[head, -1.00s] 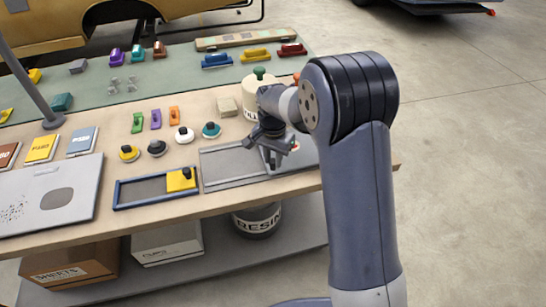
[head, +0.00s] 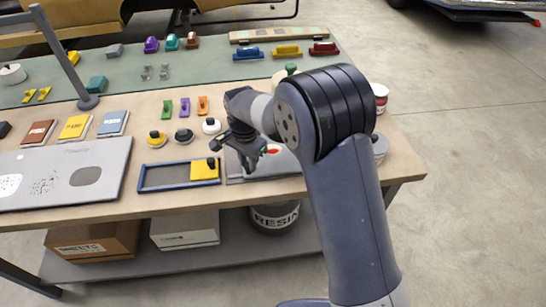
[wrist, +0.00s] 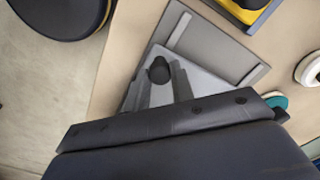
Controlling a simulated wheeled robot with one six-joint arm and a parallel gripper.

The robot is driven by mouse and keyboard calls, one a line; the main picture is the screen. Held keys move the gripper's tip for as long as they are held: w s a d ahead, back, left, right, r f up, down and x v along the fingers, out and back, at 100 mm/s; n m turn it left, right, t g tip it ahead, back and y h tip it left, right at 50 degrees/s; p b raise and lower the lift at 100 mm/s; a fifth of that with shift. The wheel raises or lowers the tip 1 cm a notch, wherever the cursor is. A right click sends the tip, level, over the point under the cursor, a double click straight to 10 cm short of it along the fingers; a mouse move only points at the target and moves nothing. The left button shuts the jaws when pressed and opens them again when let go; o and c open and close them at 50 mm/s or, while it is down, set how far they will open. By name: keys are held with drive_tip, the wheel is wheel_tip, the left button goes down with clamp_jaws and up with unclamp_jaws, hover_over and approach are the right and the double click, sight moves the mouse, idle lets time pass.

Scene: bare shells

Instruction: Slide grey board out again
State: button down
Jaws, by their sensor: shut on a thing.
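The grey board (head: 286,164) is a light grey slab with a red mark. It lies in a shallow grey frame (head: 233,172) at the right part of the bench. In the wrist view the board (wrist: 202,84) lies partly over the darker frame floor (wrist: 216,44), whose far part is bare. A black knob (wrist: 158,69) stands on the board. My gripper (head: 249,171) is low over the frame and shut on the knob; its fingers show in the wrist view (wrist: 164,88). My arm hides part of the board's right side in the head view.
A blue frame with a yellow board (head: 205,170) lies close to the left. Round knobs (head: 184,136) stand behind it. The bench's front edge is near.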

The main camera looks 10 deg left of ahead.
drive_tip(key=shift+s+a+r, duration=0.1)
drive_tip(key=shift+s+a, duration=0.1)
drive_tip(key=shift+a, duration=0.55)
drive_tip(key=shift+s+a+f, duration=0.1)
drive_tip(key=shift+s+a, duration=0.15)
drive_tip(key=shift+a, duration=0.55)
drive_tip(key=shift+s+a+r, duration=0.1)
drive_tip(key=shift+s+a, duration=0.1)
drive_tip(key=shift+a, duration=0.55)
drive_tip(key=c, duration=1.2)
unclamp_jaws()
drive_tip(key=shift+a, duration=0.15)
drive_tip(key=shift+r, duration=0.25)
wheel_tip(320, 180, up, 10)
drive_tip(key=shift+b, duration=0.35)
